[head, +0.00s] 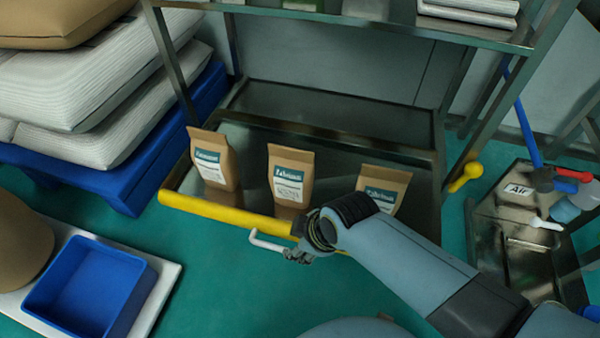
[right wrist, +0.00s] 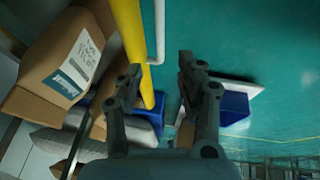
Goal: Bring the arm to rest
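My right arm (head: 410,262) reaches in from the lower right of the head view. Its gripper (head: 298,256) is in front of the yellow bar (head: 225,214) and close to the white handle (head: 262,241). In the right wrist view the two fingers of this gripper (right wrist: 162,70) stand apart with nothing between them. The handle (right wrist: 159,32) and the yellow bar (right wrist: 132,45) show beyond the fingertips. Whether a finger touches the handle, I cannot tell. My left gripper is not in view.
Several brown paper bags (head: 290,178) stand on the shelf behind the bar. White sacks (head: 85,75) lie on a blue pallet (head: 160,145) at left. A blue bin (head: 85,285) is lower left. Green floor (head: 230,290) is clear in front.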

